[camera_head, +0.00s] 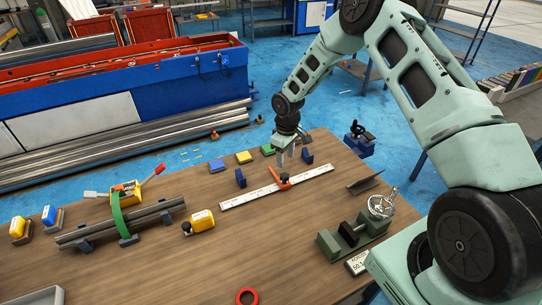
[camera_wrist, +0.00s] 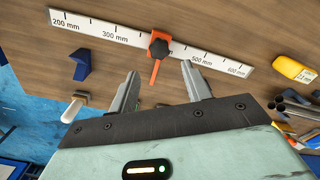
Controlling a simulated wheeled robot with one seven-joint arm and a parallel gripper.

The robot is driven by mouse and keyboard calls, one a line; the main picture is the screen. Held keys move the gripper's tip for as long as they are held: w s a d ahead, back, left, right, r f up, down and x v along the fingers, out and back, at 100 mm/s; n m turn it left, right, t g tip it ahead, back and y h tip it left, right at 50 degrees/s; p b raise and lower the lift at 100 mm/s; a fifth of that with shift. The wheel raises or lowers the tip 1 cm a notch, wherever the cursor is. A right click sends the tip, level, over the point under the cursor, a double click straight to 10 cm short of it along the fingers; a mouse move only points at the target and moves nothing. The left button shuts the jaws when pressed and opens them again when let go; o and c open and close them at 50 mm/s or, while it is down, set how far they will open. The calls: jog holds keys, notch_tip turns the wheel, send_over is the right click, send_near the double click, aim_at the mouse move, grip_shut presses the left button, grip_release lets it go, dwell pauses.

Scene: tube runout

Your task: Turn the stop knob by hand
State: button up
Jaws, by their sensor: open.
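The stop is an orange clamp (camera_head: 279,183) across a white ruler (camera_head: 317,174) on the wooden table. A black knob (camera_head: 285,177) sits on it. In the wrist view the black knob (camera_wrist: 159,47) is top centre on the orange stop (camera_wrist: 164,36), with an orange pointer hanging down; the ruler (camera_wrist: 95,27) shows mm marks from 200 up. My gripper (camera_head: 286,160) is above the table just behind the knob in the head view. In the wrist view my gripper (camera_wrist: 159,73) is open and empty, its fingertips apart on either side of the pointer and short of the knob.
A blue block (camera_head: 240,178) and another blue block (camera_head: 307,157) stand behind the ruler. A green vise-like fixture (camera_head: 353,234) with a handwheel is at front right. A yellow block (camera_head: 202,220) and a tube rack (camera_head: 127,222) lie left. The table front is mostly clear.

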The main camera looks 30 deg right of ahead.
aim_at(285, 176)
notch_tip(285, 176, down, 8)
jog(key=b, duration=0.4)
jog(key=shift+f, duration=0.15)
jog(key=shift+b, duration=0.3)
jog(key=shift+d, duration=0.1)
jog(key=c, duration=0.8)
